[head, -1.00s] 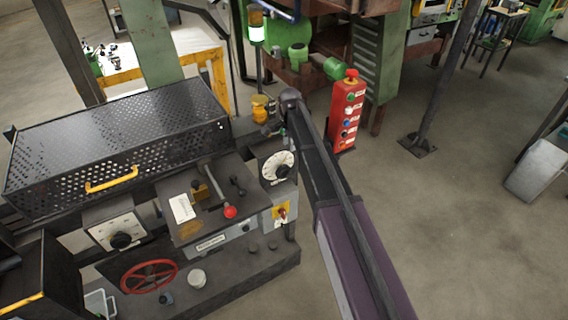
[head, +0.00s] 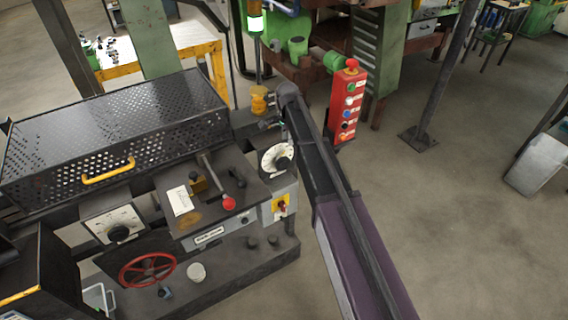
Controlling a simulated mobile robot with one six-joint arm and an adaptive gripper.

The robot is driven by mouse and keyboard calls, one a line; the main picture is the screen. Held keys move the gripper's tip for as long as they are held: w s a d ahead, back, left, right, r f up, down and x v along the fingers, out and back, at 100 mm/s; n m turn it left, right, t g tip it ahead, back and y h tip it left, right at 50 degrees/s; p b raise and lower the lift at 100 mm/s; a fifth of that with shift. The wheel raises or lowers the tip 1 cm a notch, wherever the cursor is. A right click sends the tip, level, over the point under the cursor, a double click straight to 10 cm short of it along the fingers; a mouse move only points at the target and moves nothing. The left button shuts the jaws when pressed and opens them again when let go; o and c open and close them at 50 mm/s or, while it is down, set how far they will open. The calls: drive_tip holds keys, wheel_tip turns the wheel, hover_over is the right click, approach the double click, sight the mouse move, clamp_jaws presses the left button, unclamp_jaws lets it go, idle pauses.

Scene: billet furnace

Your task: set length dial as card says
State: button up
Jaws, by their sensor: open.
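A round white dial (head: 270,158) with a dark knob sits on the upright grey panel at the machine's right end. A second dial (head: 119,232) with a black knob is on a white square plate at the lower left. Their marks are too small to read. A white card (head: 180,200) lies on the sloping desk; its writing is unreadable. My arm reaches up from the bottom right to a rounded joint beside the machine.
A perforated black guard (head: 110,130) is on the left, a red handwheel (head: 147,269) below. A red button box (head: 346,105) stands behind my arm. Floor at the right is open.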

sight(286, 156)
drive_tip(key=shift+f+b, duration=5.55)
drive_tip(key=shift+f, duration=0.3)
clamp_jaws()
drive_tip(key=shift+a, duration=0.45)
drive_tip(key=shift+d, duration=0.3)
